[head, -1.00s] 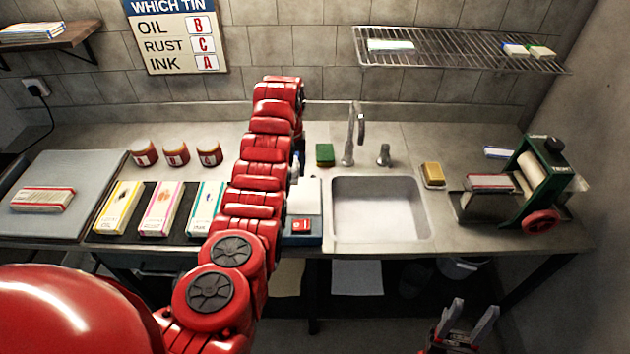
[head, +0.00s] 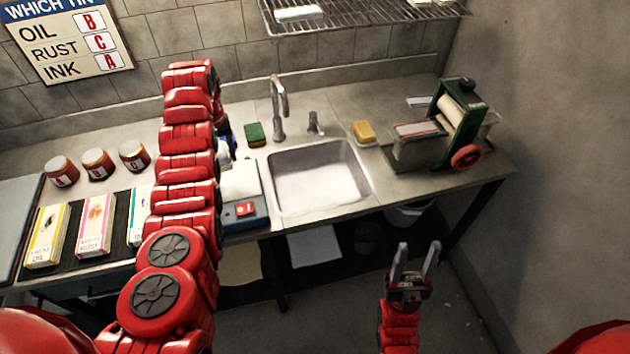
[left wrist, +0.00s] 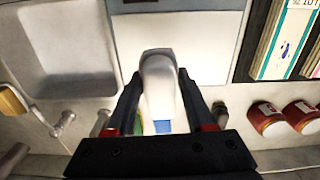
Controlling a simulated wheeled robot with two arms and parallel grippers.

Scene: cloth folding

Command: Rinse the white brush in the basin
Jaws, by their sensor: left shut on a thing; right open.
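The basin (head: 318,182) is a square metal sink set into the counter, under a tap (head: 278,105); it also shows at the upper left of the left wrist view (left wrist: 72,45). My left gripper (left wrist: 158,92) is shut on a white, rounded thing (left wrist: 160,78) with blue below it. I cannot tell for sure that it is the white brush. It is left of the basin, above the counter; in the head view my left arm mostly hides it. My right gripper (head: 417,258) is open and empty, low in front of the counter.
A blue-grey box with a red switch (head: 243,208) stands left of the basin. A green and yellow sponge (head: 255,134) lies behind it. A yellow block (head: 364,132) and a green roller machine (head: 445,130) stand to the right. Several boxes and red tins (head: 97,162) are at the left.

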